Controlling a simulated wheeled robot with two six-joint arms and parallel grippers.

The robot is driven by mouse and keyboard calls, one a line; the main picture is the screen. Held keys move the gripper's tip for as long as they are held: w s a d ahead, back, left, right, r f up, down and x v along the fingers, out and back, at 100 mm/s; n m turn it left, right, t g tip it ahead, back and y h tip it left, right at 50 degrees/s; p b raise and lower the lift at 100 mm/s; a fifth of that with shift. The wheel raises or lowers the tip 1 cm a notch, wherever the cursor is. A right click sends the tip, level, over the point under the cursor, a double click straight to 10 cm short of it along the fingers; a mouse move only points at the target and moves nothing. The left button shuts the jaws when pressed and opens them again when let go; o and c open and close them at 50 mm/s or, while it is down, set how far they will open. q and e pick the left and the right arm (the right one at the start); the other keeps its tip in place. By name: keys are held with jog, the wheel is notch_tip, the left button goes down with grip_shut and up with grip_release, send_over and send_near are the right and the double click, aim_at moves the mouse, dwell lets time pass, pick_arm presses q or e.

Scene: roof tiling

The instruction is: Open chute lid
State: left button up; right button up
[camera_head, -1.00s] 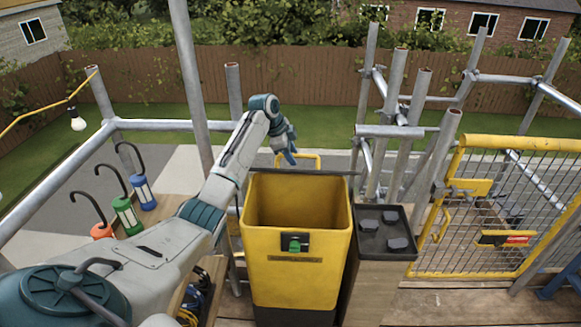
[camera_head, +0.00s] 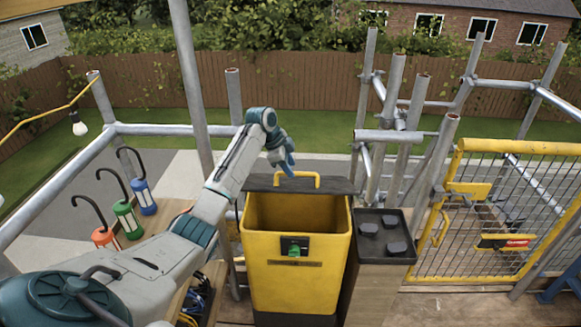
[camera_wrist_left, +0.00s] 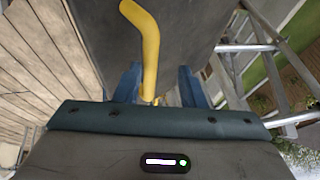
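The yellow chute bin (camera_head: 292,275) stands at the centre, its mouth uncovered and its inside visible. The dark grey lid (camera_head: 335,185) is at the rear of the mouth, its face with the yellow handle (camera_head: 305,178) showing. The handle and lid also show in the left wrist view, where the handle (camera_wrist_left: 148,50) runs toward the space between my fingers. My left gripper (camera_head: 288,166) is at the handle, pointing down. In the wrist view its two blue fingers (camera_wrist_left: 157,85) stand apart, one each side of the handle's near end; contact is not clear. My right gripper is out of view.
A wooden stand with a black top (camera_head: 383,240) holding several dark blocks adjoins the bin's right. A yellow mesh gate (camera_head: 500,220) is farther right. Lamps with hooks stand at left, including a green one (camera_head: 127,218). Scaffold poles (camera_head: 191,80) rise behind.

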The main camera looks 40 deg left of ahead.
pick_arm(q)
jog(key=a+r+p, duration=0.5)
jog(key=r+p, duration=0.1)
jog(key=r, duration=0.3)
jog(key=shift+r+p, duration=0.35)
dwell(0.4)
jog(key=shift+p, duration=0.3)
dwell(0.3)
